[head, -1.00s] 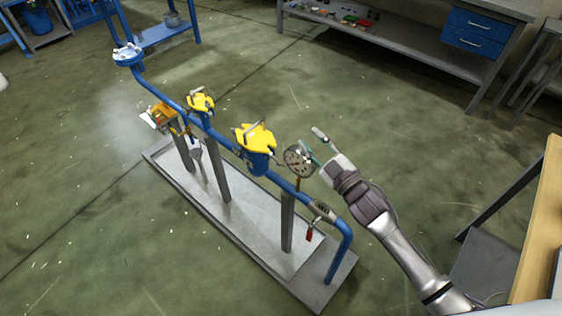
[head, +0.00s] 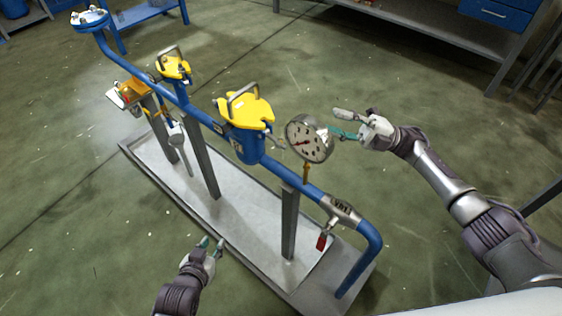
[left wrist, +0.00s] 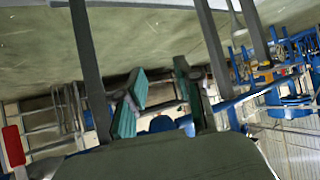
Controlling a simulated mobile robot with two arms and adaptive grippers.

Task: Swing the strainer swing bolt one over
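The larger blue strainer body (head: 247,146) stands on the blue pipe line with a yellow lid (head: 241,110) and a grey bar handle on top. A small grey bolt-like part (head: 274,144) sticks out at its right side; I cannot tell which swing bolt is number one. My right gripper (head: 335,122) is open and empty, just right of the pressure gauge and apart from the lid. My left gripper (head: 212,243) is low at the skid's near edge, apart from the strainer. Its teal-padded fingers are open and empty in the left wrist view (left wrist: 158,100).
A round pressure gauge (head: 309,138) stands between the strainer and my right gripper. A smaller yellow-lidded fitting (head: 173,67) and an orange-topped part (head: 132,91) are further left. A red-tagged valve (head: 322,241) hangs near the pipe's right end. The grey skid tray (head: 235,220) lies below.

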